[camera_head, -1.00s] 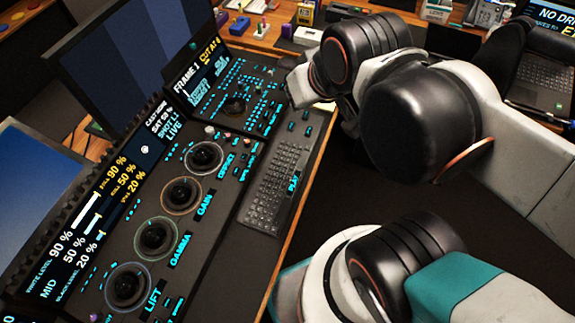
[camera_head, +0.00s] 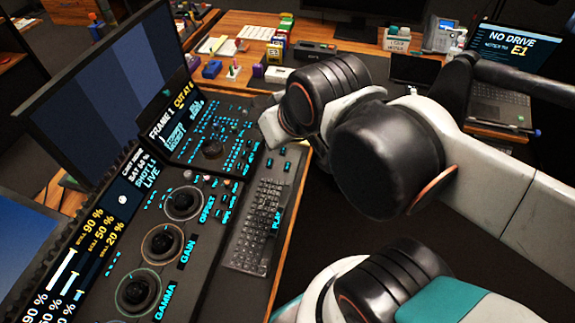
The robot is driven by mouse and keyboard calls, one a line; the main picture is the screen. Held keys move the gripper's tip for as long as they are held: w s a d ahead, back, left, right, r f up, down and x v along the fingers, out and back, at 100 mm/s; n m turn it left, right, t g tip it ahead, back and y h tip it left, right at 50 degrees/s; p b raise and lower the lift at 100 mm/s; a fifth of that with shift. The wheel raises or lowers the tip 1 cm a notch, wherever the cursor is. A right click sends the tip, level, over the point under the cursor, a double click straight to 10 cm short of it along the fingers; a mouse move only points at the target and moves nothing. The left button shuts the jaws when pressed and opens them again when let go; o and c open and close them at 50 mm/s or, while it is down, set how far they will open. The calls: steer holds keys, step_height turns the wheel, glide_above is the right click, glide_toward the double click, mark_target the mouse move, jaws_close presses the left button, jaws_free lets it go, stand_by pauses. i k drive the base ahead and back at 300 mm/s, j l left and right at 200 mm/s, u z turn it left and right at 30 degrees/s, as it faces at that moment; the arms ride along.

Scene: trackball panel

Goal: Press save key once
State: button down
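The trackball panel (camera_head: 197,227) runs along the left of the desk, with several ringed trackballs labelled OFFSET, GAIN and GAMMA. Its upper section (camera_head: 213,140) carries many small cyan-lit keys around another ball. Key legends there are too small to read, so I cannot tell which one is the save key. My arm's last visible links (camera_head: 285,125) reach in from the right and end beside the upper section's right edge. My gripper's fingers do not show; the arm's own links may hide them.
Small boxes and a pen holder (camera_head: 234,72) sit on the back desk. A laptop (camera_head: 503,75) reading NO DRIVE stands at the upper right.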

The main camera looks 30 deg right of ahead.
mark_target(288, 165)
steer(key=k+j+z, duration=0.2)
steer(key=k+j, duration=0.25)
steer(key=j, duration=0.15)
steer(key=k+j+z, duration=0.2)
steer(key=k+j, duration=0.25)
steer(key=j, duration=0.15)
steer(key=k+l+u, duration=0.15)
steer(key=i+j+z, duration=0.15)
